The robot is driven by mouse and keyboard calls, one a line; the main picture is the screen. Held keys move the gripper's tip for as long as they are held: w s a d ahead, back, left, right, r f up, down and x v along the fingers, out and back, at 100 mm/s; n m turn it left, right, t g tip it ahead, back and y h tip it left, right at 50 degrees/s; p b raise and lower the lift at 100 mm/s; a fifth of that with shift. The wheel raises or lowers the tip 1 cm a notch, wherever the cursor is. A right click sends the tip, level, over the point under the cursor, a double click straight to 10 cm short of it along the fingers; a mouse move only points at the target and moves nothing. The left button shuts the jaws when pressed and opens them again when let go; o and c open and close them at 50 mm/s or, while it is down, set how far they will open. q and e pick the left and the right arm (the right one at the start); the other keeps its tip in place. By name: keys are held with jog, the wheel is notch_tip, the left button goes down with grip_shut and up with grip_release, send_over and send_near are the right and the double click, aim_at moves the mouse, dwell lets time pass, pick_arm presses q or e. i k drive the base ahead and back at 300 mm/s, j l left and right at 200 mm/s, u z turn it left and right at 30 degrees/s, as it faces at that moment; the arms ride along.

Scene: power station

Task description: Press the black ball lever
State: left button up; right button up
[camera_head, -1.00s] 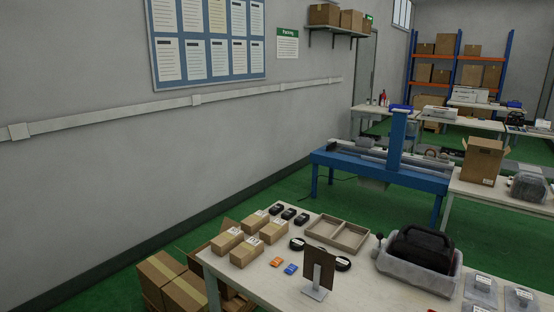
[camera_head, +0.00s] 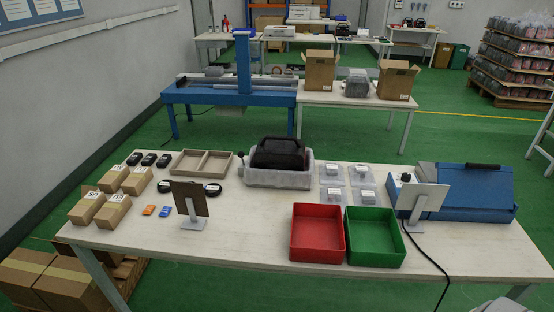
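A small black ball lever (camera_head: 241,155) stands at the left end of the grey bin on the near table. The ball sits at the top and a short stem shows below it. The grey bin (camera_head: 280,179) beside it holds a black case (camera_head: 278,153) with a handle. Neither of my grippers can be made out in the view. A small pale shape at the bottom right edge is cut off and I cannot tell what it is.
The near table (camera_head: 250,228) carries cardboard boxes (camera_head: 113,212), a divided tray (camera_head: 203,163), a brown panel on a stand (camera_head: 189,199), a red bin (camera_head: 317,233), a green bin (camera_head: 374,238) and a blue machine (camera_head: 465,192). Its front left surface is clear.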

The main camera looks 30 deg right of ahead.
aim_at(241, 154)
jog(key=i+j+z, duration=0.2)
jog(key=i+j, duration=0.55)
jog(key=i, duration=0.15)
